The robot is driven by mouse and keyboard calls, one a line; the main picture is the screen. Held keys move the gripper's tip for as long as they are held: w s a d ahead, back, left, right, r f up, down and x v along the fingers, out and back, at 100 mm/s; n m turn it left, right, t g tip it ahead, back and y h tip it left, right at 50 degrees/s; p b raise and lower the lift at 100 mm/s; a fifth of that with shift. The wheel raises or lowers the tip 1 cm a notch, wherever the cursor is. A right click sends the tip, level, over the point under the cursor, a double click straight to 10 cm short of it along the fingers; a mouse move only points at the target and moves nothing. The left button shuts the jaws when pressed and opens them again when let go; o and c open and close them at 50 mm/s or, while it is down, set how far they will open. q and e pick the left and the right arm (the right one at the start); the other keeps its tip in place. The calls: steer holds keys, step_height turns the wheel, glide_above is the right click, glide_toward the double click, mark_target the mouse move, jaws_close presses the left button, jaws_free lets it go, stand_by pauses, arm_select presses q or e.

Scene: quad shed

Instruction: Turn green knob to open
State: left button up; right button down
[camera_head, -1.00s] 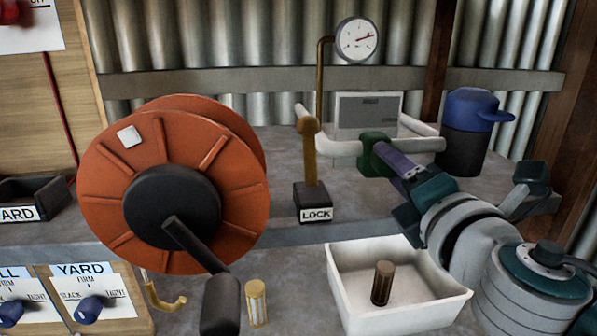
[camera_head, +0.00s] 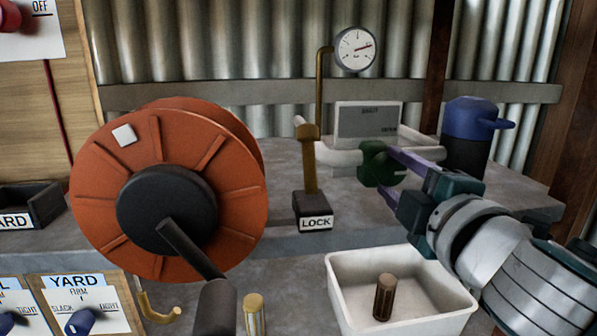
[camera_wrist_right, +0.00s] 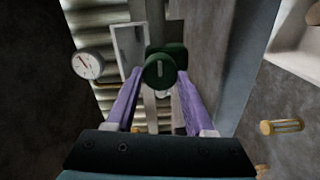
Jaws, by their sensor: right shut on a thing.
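The green knob (camera_head: 375,165) sits on the white pipe in front of a pale panel, right of the middle of the head view. My right gripper (camera_head: 393,172) reaches it from the right, with its purple fingers shut on the knob, one above and one below. In the right wrist view the knob (camera_wrist_right: 159,71) lies between the two fingertips, and a pale line marks its face. The pale panel (camera_head: 368,122) behind it bears small lettering, partly too small to read. My left gripper is not in view.
A pressure gauge (camera_head: 356,49) stands behind on a brass pipe. A lever on a LOCK block (camera_head: 313,210) is left of the knob. A large orange reel (camera_head: 90,190) fills the left. A white tray (camera_head: 345,300) with a brown cylinder lies below my arm, and a blue-topped container (camera_head: 468,150) stands behind it.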

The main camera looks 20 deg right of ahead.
stand_by(0.5)
steer(key=shift+c, duration=1.4)
jaws_free()
